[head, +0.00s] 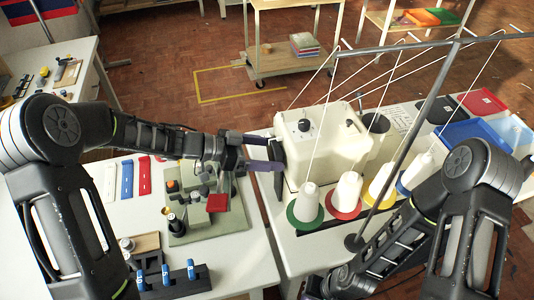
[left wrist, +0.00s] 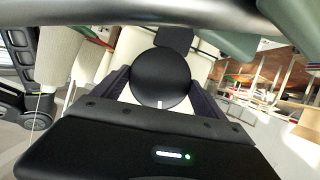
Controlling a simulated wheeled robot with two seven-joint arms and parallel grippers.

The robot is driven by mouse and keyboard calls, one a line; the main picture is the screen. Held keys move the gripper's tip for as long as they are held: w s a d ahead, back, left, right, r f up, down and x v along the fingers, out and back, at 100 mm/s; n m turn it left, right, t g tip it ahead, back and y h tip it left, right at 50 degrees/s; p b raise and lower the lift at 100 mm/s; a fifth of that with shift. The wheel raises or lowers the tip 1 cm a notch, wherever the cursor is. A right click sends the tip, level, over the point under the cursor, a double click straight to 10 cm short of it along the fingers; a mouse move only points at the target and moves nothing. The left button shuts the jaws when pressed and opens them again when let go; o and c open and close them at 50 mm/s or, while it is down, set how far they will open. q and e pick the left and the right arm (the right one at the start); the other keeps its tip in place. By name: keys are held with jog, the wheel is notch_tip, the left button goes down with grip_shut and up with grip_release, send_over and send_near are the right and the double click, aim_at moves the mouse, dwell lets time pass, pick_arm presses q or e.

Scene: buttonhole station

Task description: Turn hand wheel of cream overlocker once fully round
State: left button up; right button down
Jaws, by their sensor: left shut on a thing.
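The cream overlocker (head: 325,148) stands on the right-hand white table. Its black hand wheel (head: 279,157) is on its left side, partly behind my fingers. My left gripper (head: 268,153) reaches in from the left, its dark purple fingers at the wheel. In the left wrist view the round black wheel (left wrist: 160,78) sits between the two fingers, one on each side. A small pale mark shows low on the wheel's face. The gripper is shut on the wheel. My right arm is folded down at the lower right, and its gripper's fingers cannot be made out.
Thread cones (head: 348,190) on coloured discs stand in front of the overlocker. A grey thread-stand pole (head: 430,105) rises beside them, with threads running to the machine. A green mat (head: 225,218) with small fixtures lies on the left table. A blue tray (head: 470,140) is at right.

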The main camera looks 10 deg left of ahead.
pick_arm(q)
jog(key=shift+f+m+t+b, duration=0.1)
jog(key=shift+m+t+b, duration=0.3)
jog(key=shift+m, duration=0.2)
jog(key=o, duration=1.3)
jog(key=shift+b+v, duration=0.45)
jog(key=shift+v, duration=3.55)
jog(key=shift+d, duration=0.15)
